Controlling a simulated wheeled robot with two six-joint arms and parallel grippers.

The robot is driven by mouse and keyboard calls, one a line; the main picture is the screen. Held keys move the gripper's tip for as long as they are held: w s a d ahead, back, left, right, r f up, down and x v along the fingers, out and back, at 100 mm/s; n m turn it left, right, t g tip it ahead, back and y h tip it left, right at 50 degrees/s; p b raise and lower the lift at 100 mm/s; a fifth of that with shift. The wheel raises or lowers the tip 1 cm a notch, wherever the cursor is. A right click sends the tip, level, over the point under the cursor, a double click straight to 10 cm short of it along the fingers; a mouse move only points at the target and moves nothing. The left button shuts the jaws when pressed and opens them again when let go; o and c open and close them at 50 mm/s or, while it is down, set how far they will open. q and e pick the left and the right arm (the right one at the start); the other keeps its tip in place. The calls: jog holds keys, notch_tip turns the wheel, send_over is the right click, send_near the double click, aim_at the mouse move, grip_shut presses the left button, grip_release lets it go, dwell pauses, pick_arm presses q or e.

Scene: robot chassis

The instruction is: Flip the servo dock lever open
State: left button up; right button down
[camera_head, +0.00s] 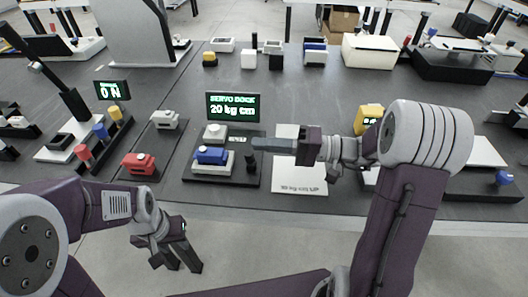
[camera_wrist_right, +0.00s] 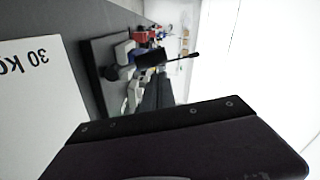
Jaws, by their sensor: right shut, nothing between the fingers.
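The servo dock (camera_head: 243,180) is a dark base at the middle of the table, with a green-lettered sign (camera_head: 232,107) behind it reading "SERVO DOCK 20 kg cm". A blue servo (camera_head: 211,155) sits on its pale seat. A short dark upright piece (camera_head: 250,161) stands at the dock's right side, probably the lever; in the right wrist view a black bar with a thin rod (camera_wrist_right: 178,57) shows just beyond my fingers. My right gripper (camera_head: 256,144) is shut and empty, pointing left above the dock's right edge; contact is unclear. My left gripper (camera_head: 178,262) hangs open and empty before the table.
A red servo (camera_head: 139,163) and a grey servo (camera_head: 165,119) lie left of the dock. A yellow part (camera_head: 369,118) stands behind that arm. Several small parts line the back.

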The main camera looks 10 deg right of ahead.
pick_arm(q)
jog(key=shift+s+a+f+b, duration=0.15)
jog(key=shift+f+b, duration=0.25)
jog(key=shift+f, duration=0.2)
jog(key=shift+s+d+f+b, duration=0.15)
jog(key=shift+f+b, duration=0.25)
jog(key=shift+f, duration=0.2)
pick_arm(e)
jog(key=shift+s+a+n, duration=0.1)
jog(key=shift+s+n, duration=0.3)
jog(key=shift+n, duration=0.4)
pick_arm(q)
jog(key=shift+a, duration=0.1)
